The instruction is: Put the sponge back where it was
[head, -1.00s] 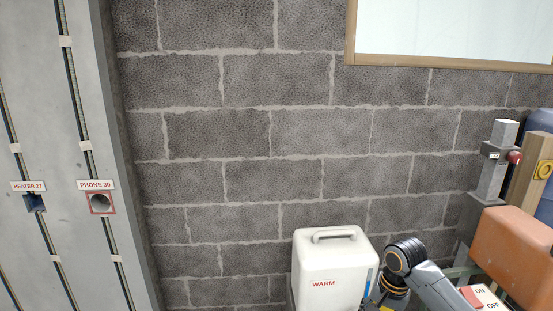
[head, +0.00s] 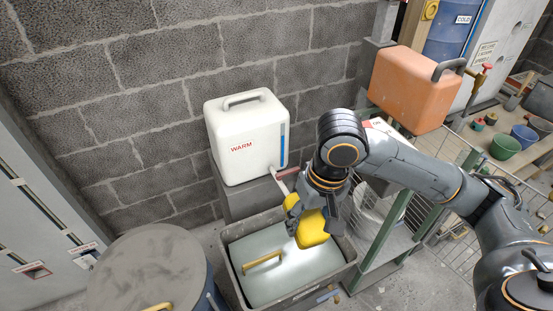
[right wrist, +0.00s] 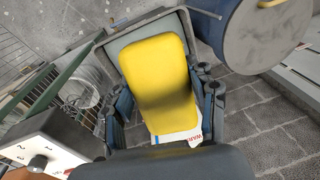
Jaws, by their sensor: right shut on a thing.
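The yellow sponge (head: 313,228) is in my right gripper (head: 318,212), above the back right part of a grey tub (head: 232,262). It also shows in the right wrist view (right wrist: 158,70), large, between the two fingers of the right gripper (right wrist: 163,108). The gripper is shut on it, and the sponge appears clear of the tub. The tub has a pale green surface (head: 300,265) inside, with a yellow bar (head: 262,262) on it. My left gripper is in neither current view.
A white container marked WARM (head: 245,140) stands on a grey block behind the tub. A round grey drum lid (head: 145,270) is at the left. A wire rack (head: 385,230) and an orange container (head: 410,90) are at the right.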

